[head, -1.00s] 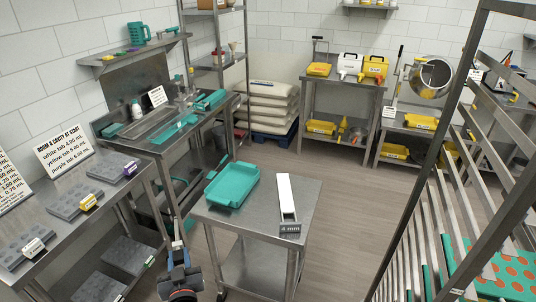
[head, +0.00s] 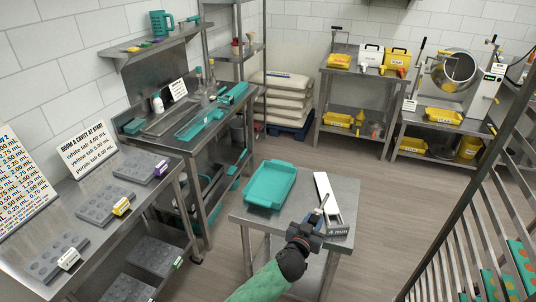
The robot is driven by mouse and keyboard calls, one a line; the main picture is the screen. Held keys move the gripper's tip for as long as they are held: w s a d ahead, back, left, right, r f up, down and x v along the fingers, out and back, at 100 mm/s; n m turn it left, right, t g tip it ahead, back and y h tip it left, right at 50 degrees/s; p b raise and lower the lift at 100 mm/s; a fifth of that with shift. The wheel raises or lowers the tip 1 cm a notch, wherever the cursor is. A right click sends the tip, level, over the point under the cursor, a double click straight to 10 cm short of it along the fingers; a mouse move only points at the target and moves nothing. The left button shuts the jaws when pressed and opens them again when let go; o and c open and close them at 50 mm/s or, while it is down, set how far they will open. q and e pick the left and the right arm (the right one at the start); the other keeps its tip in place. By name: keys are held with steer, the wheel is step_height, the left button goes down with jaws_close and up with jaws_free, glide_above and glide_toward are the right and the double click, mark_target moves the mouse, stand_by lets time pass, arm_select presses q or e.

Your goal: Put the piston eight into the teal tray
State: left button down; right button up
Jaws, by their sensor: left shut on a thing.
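The teal tray (head: 270,184) lies empty on the small steel table. A long white holder (head: 323,188) with a dark label plate at its near end lies to its right. My left gripper (head: 320,211) is at the holder's near end, right of the tray. It is shut on a small thin thing, apparently the piston eight, too small and covered to make out clearly. I cannot tell whether that thing still touches the holder. My right gripper is not in view.
The small steel table (head: 252,214) has bare room around the tray. A counter with grey moulds (head: 108,203) stands at left, a steel bench with teal parts (head: 200,122) behind it. A slatted rack (head: 470,200) stands at right. Floor behind the table is clear.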

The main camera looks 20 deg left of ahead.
arm_select(q)
steer(key=w+a+r+g+y+p, duration=0.1)
steer(key=w+a+r+p, duration=0.2)
steer(key=w+a, duration=0.6)
steer(key=w+a+r+n+y+p, duration=0.1)
steer(key=w+a+p, duration=0.3)
steer(key=w+a, duration=0.6)
steer(key=a+r, duration=0.1)
steer(key=a, duration=0.3)
steer(key=shift+w+r+g+p, duration=0.25)
steer(key=shift+r+g+p, duration=0.05)
steer(key=shift+r+g, duration=0.1)
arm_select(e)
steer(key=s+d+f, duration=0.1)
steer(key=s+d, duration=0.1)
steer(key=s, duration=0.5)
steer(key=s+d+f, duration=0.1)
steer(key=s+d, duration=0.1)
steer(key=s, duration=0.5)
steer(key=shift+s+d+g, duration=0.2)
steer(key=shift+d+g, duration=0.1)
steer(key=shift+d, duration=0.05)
arm_select(q)
steer(key=shift+s, duration=0.1)
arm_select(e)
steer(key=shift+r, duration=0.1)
